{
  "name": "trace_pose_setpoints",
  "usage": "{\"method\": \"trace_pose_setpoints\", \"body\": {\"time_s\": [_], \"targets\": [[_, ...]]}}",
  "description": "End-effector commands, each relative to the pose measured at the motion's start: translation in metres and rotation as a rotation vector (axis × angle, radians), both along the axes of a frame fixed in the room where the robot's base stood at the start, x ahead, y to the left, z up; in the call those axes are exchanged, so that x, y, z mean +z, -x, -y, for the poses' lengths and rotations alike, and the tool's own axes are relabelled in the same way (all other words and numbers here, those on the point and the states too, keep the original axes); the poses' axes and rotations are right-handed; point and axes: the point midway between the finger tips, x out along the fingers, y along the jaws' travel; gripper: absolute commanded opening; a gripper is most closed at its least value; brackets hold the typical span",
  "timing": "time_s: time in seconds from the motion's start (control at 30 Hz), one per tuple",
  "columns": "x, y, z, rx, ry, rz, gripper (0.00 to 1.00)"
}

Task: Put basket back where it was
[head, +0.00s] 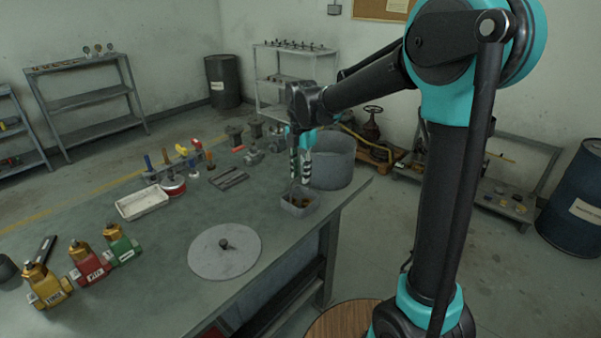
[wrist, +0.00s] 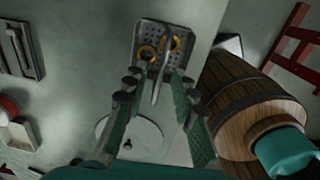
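The basket (head: 299,203) is a small grey perforated box at the right edge of the green-grey table (head: 160,245). In the wrist view the basket (wrist: 143,33) sits near the top, with orange rings inside. A thin upright grey piece, which looks like its handle (wrist: 158,90), rises toward the camera. My gripper (head: 301,178) points down just above the basket. In the wrist view my gripper (wrist: 158,78) is open, with one finger on each side of the handle and visible gaps between. I cannot tell how deep the fingers reach around it.
A large grey tub (head: 333,160) stands just behind the basket. A round grey disc (head: 225,251) with a knob lies in front. A white tray (head: 142,203), several hand tools and coloured valves (head: 90,264) occupy the left. Bare tabletop lies between the tray and the basket.

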Motion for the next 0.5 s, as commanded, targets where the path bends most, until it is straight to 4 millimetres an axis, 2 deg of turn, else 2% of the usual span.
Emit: {"method": "trace_pose_setpoints", "body": {"time_s": [0.13,0.23,0.5], "targets": [[0.005,0.0,0.0,0.0,0.0,0.0,0.26],[0.017,0.0,0.0,0.0,0.0,0.0,0.26],[0.071,0.001,0.001,0.0,0.0,0.0,0.26]]}}
